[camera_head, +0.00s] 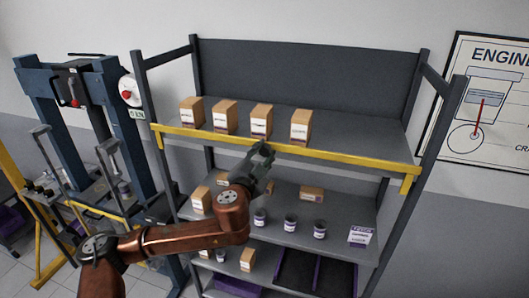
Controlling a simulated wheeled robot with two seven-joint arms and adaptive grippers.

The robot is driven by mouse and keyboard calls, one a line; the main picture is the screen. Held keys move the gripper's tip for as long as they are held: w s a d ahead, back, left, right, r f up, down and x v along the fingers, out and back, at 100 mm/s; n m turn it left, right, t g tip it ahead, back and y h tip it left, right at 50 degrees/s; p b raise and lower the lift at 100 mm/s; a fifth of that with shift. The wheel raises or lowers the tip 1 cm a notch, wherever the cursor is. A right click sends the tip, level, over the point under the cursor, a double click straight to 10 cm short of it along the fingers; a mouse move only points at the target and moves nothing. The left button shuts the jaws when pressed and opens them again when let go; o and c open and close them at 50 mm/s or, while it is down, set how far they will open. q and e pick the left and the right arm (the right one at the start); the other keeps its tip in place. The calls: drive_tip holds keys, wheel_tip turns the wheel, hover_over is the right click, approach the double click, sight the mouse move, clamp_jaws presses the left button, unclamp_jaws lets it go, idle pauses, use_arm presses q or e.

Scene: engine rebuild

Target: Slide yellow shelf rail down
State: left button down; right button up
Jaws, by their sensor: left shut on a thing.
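The yellow shelf rail (350,157) runs across the front edge of the upper shelf, with a short bent-down end at each side. It slopes slightly down to the right. My left gripper (264,150) reaches up from below and is shut on the rail near its middle. The gripper's body hides part of the second shelf behind it. My right gripper is not in view.
The dark shelf unit (421,146) holds several cardboard boxes (301,126) on the upper shelf, just behind the rail. Small jars (290,222), boxes and a label card (361,236) stand on the shelf below. A blue press (90,130) stands at left.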

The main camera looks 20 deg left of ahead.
use_arm(q)
drive_tip(key=shift+f+b, duration=0.3)
drive_tip(key=shift+f, duration=0.1)
wheel_tip(320, 180, down, 6)
drive_tip(key=b, duration=0.4)
drive_tip(key=shift+d, duration=0.1)
drive_tip(key=c, duration=1.9)
unclamp_jaws()
drive_tip(key=shift+c, duration=0.2)
drive_tip(key=o, duration=0.4)
drive_tip(key=shift+o, duration=0.2)
drive_tip(key=shift+r, duration=0.1)
